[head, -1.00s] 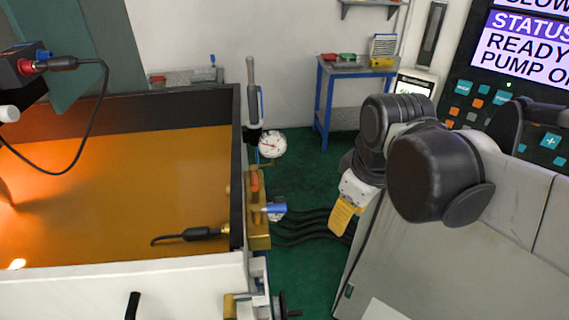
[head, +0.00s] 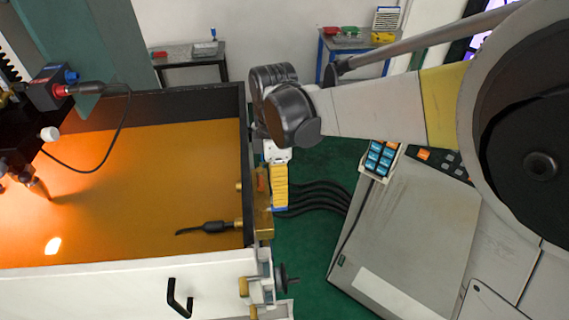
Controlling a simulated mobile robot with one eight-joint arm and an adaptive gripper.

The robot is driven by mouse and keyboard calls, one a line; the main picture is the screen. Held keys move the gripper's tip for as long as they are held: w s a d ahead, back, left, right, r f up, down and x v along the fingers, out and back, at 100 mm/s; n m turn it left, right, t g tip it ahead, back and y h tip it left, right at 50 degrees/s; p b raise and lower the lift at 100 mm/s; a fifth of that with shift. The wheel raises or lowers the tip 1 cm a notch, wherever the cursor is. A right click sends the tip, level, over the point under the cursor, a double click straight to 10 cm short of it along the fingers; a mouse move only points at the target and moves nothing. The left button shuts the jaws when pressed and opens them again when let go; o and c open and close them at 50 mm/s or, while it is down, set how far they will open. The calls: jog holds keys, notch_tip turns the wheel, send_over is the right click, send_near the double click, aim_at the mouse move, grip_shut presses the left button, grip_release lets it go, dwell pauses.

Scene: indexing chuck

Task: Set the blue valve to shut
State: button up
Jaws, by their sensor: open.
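The blue valve (head: 281,209) is on the brass block (head: 264,222) at the right side of the orange-lit tank. Only a small strip of its blue handle shows; my gripper hides the rest, so its setting cannot be read. My gripper (head: 279,199), with a yellow finger, points down right over the blue handle. It is open, and I cannot tell whether it touches the handle. A red-orange handle (head: 262,182) shows just left of the gripper on the same brass fitting.
The tank's dark wall (head: 243,150) stands close left of my gripper. Black hoses (head: 318,197) run right from the fitting over the green floor. A grey cabinet (head: 410,225) with a keypad (head: 379,159) stands at right. A black handwheel (head: 285,275) sits below.

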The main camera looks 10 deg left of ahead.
jog(key=shift+s+d+f, duration=0.1)
jog(key=shift+s+f, duration=0.15)
jog(key=shift+f, duration=0.9)
jog(key=shift+s+f, duration=0.2)
jog(key=shift+f, duration=0.9)
grip_shut()
